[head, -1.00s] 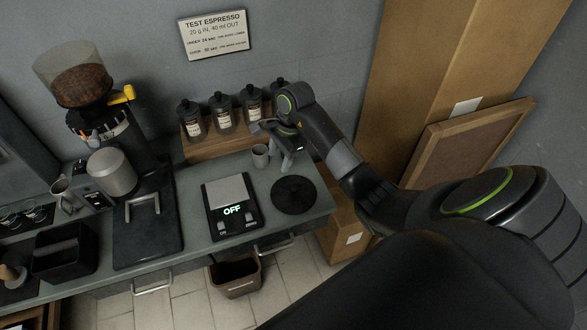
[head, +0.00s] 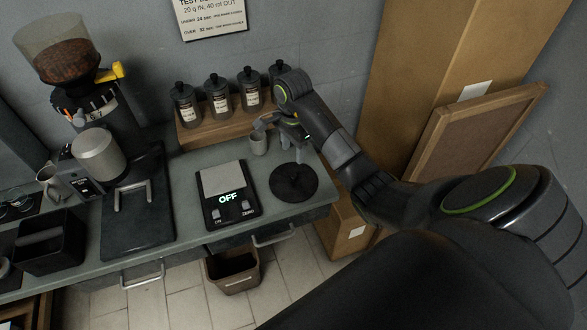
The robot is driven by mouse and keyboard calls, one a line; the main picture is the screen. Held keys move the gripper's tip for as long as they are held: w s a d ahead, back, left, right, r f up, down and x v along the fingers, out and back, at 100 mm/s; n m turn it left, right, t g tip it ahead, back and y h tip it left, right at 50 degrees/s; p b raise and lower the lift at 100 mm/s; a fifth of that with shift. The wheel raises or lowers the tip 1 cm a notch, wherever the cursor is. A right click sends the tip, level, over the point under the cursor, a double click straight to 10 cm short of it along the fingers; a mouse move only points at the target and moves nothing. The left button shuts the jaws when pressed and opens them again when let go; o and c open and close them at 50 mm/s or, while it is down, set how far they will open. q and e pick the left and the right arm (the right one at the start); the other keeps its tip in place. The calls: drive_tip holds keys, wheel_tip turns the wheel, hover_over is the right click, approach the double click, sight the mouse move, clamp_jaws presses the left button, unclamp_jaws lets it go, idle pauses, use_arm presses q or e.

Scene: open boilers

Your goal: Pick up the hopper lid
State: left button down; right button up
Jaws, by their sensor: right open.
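The hopper lid (head: 294,184) is a flat black disc lying on the right end of the grey-green counter in the head view. The grinder's clear hopper (head: 62,38), holding dark beans, is uncovered at the upper left. My right gripper (head: 292,170) is open, with its fingers pointing down at the back part of the lid. I cannot tell whether the fingertips touch the lid. Part of the gripper is hidden by my right wrist. My left gripper is not in view.
A scale (head: 228,207) reading OFF lies left of the lid. Several dark jars (head: 218,98) stand on a wooden shelf (head: 200,134) behind. Cardboard (head: 400,90) leans at the right.

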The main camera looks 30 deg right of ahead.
drive_tip(key=b, duration=0.5)
hover_over(294, 174)
drive_tip(key=f, duration=0.5)
drive_tip(key=shift+s+a+f, duration=0.1)
drive_tip(key=shift+a+f, duration=0.1)
drive_tip(key=shift+a, duration=0.05)
drive_tip(key=f+b, duration=0.2)
drive_tip(key=f, duration=0.1)
drive_tip(key=shift+d, duration=0.2)
drive_tip(key=shift+f, duration=1.05)
clamp_jaws()
drive_tip(key=shift+r, duration=0.15)
